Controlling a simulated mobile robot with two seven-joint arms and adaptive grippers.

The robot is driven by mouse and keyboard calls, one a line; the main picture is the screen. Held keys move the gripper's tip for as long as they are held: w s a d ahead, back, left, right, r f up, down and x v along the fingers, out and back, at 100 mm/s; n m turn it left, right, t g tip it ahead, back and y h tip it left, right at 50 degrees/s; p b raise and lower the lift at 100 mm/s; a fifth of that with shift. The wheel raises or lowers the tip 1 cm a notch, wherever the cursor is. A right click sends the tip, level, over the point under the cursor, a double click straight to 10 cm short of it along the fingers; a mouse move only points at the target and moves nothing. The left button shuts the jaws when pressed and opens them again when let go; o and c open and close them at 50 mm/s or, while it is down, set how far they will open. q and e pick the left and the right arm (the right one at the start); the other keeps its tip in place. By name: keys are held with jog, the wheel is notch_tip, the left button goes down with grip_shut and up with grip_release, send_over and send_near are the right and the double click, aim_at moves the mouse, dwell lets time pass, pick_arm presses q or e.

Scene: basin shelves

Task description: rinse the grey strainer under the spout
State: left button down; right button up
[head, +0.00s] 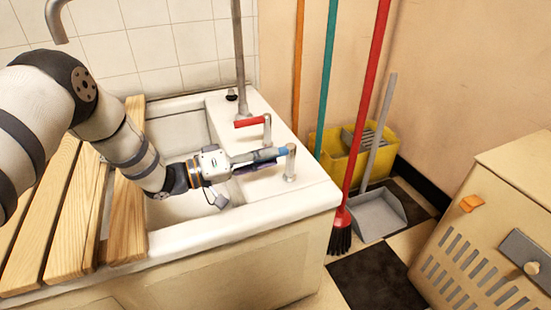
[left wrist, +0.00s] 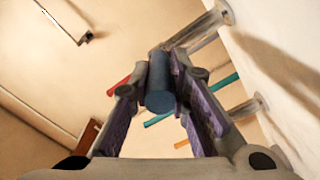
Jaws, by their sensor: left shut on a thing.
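My left gripper (head: 268,158) is shut on the blue tap handle (head: 264,154), which sits on a metal post on the basin's right ledge. In the left wrist view the blue handle (left wrist: 160,88) lies between the two purple-lined fingers (left wrist: 172,82). A red tap handle (head: 250,122) on its own post is just behind it. A grey curved pipe end, which looks like the spout (head: 56,22), hangs at the top left. No running water shows. The grey strainer is not visible in either view. My right gripper is out of view.
The white basin (head: 282,212) has wooden slats (head: 128,215) across its left side. A vertical pipe (head: 239,60) rises behind the taps. A red broom (head: 362,110), a dustpan (head: 376,215) and a yellow bucket (head: 330,146) stand right of it. A vented cabinet (head: 470,245) is at the right.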

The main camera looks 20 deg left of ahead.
pick_arm(q)
jog(key=shift+w+a+r, duration=0.1)
jog(key=shift+w+a, duration=0.05)
dwell(0.3)
jog(key=c, duration=1.5)
grip_release()
jog(key=v, duration=1.2)
jog(key=shift+w+a, duration=0.1)
